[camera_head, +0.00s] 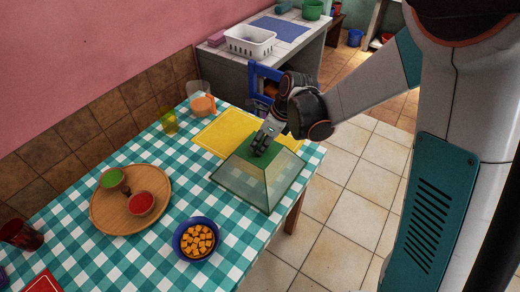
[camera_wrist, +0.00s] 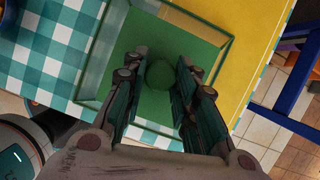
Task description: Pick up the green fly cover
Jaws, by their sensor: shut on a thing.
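The green fly cover (camera_head: 259,184) is a see-through green pyramid with a flat green top, at the right end of the checked table. In the wrist view the cover (camera_wrist: 152,55) lies below my fingers, with a round green knob (camera_wrist: 160,75) between the fingertips. My gripper (camera_head: 262,146) is at the top of the cover, its fingers shut on the knob. In the wrist view the gripper's fingers (camera_wrist: 160,80) stand on both sides of the knob. The cover looks upright; I cannot tell whether its rim touches the table.
The checked tablecloth (camera_head: 85,240) bears a yellow mat (camera_head: 215,133) behind the cover, a blue bowl of orange cubes (camera_head: 196,240), and a round wooden tray (camera_head: 108,220) with two small bowls. A blue chair (camera_head: 256,79) stands behind. Tiled floor is at the right.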

